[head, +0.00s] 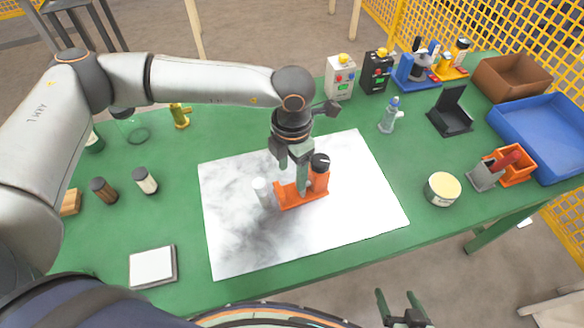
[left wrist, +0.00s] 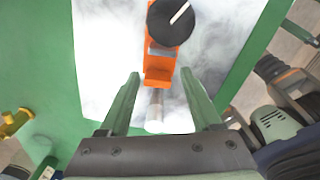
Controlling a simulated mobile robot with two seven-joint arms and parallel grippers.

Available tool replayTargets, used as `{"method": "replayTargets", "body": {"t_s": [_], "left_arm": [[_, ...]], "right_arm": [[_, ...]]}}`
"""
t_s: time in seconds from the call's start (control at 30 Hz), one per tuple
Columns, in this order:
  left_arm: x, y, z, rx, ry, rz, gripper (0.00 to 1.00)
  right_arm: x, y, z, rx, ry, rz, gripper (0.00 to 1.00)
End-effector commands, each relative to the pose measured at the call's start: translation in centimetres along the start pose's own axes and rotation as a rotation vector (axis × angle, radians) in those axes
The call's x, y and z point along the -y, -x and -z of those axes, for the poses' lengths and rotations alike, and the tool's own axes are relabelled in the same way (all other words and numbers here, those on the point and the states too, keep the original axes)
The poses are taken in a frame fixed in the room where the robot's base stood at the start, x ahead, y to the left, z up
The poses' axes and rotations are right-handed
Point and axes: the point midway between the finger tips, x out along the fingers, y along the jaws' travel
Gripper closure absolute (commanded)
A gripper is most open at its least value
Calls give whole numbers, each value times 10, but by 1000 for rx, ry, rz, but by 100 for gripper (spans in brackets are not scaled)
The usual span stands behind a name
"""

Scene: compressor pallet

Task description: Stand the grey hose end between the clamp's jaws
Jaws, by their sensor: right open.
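The orange clamp (head: 300,194) with a black knob (head: 320,161) stands on the white marbled mat (head: 235,245). A pale grey cylinder (head: 262,192), seemingly the hose end, stands nearly upright at the clamp's left end. It appears beside the orange end rather than between the jaws; I cannot tell if they touch. In the left wrist view the cylinder (left wrist: 156,117) shows between my spread fingers, apart from both, with the clamp (left wrist: 160,62) beyond. My left gripper (head: 292,172) is open above the clamp. My right gripper (head: 403,310) is open and empty at the bottom edge.
Two small bottles (head: 145,180) and a white-topped box (head: 153,266) lie left of the mat. A round tin (head: 442,189), an orange holder (head: 511,166) and a blue tray (head: 545,140) are at right. The mat's front is clear.

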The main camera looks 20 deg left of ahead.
Motion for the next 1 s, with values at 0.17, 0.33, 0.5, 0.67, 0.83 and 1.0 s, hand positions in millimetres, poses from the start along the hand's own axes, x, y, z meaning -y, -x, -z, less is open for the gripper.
{"method": "replayTargets", "body": {"t_s": [0.17, 0.33, 0.5, 0.67, 0.83, 1.0], "left_arm": [[0, 0, 0, 0, 0, 0, 35], [0, 9, 0, 0, 0, -1, 35], [0, 31, -1, 6, 0, -2, 35], [0, 69, -1, 5, 0, -2, 35], [0, 104, -1, 4, -1, -2, 35], [0, 125, -1, 3, -1, -1, 35]], "right_arm": [[0, 0, 0, 0, 0, 0, 19], [1, 6, 7, 0, 0, 0, 19], [1, 8, 10, -4, -1, 0, 19], [0, 3, 3, 1, -1, 0, 19], [0, 0, 0, 2, -1, 0, 19], [0, -1, -2, 2, -1, 0, 19]]}}
